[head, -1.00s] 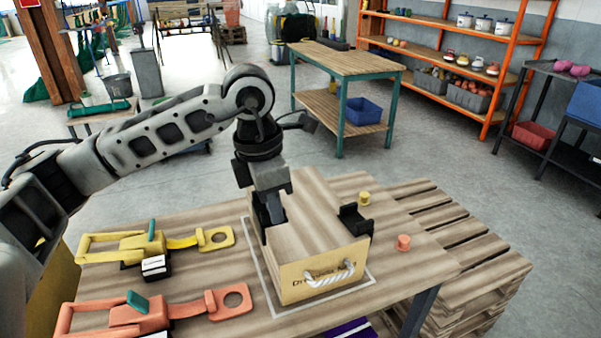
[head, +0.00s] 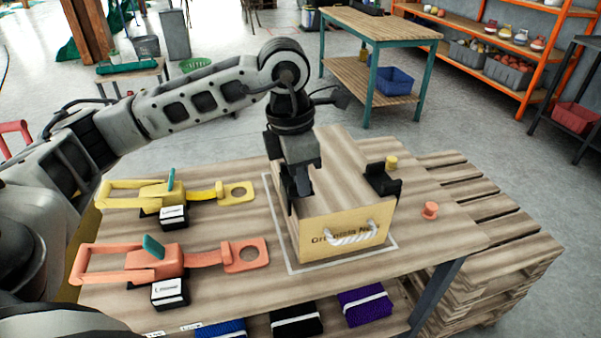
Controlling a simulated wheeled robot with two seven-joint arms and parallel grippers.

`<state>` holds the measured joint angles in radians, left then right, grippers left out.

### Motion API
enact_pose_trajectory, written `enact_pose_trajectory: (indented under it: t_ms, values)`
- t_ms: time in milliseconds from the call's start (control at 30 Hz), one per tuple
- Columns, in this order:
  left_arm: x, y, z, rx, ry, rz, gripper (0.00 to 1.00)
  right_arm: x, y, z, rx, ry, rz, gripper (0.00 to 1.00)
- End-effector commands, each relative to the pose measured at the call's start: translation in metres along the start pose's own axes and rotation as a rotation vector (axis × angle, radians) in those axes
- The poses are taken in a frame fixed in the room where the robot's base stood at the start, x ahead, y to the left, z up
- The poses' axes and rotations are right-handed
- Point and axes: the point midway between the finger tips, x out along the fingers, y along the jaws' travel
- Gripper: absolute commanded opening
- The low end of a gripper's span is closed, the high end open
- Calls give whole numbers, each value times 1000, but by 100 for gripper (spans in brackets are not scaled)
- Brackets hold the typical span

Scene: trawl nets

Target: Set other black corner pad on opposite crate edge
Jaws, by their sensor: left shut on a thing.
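A wooden crate (head: 335,205) with a rope handle on its front stands inside a pale outline on the table. One black corner pad (head: 382,181) sits on the crate's right top edge. My left gripper (head: 293,192) points down at the crate's left top edge. It is shut on the other black corner pad, which sits at that edge; the dark fingers and the dark pad are hard to tell apart, and I cannot tell how fully the pad rests on the wood. My right gripper is not in view.
A yellow ratchet strap (head: 239,191) and an orange one (head: 246,255) lie left of the crate. A yellow peg (head: 391,162) and an orange peg (head: 430,210) stand right of it. Folded nets (head: 365,304) lie on a lower shelf. Stacked pallets (head: 490,250) stand at right.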

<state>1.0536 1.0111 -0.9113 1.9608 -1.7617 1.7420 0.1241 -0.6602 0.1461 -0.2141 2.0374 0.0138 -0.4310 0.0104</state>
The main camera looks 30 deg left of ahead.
Motion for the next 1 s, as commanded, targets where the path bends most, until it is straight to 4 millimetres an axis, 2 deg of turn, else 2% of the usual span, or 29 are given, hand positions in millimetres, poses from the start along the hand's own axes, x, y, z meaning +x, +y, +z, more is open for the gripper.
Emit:
enact_pose_trajectory:
  t_ms: [100, 400, 900, 933, 1000]
  values:
    - [14, 0, -1, 0, -1, 0, 0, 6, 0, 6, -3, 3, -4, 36]
    - [32, 0, -3, 0, -1, 0, 0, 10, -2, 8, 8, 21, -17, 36]
    - [36, 0, -3, 0, -1, 0, 0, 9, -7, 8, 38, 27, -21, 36]
    - [36, 0, -3, 0, -1, 0, 16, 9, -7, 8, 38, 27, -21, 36]
    - [36, 0, -3, 0, -1, 0, 36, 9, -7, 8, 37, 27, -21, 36]
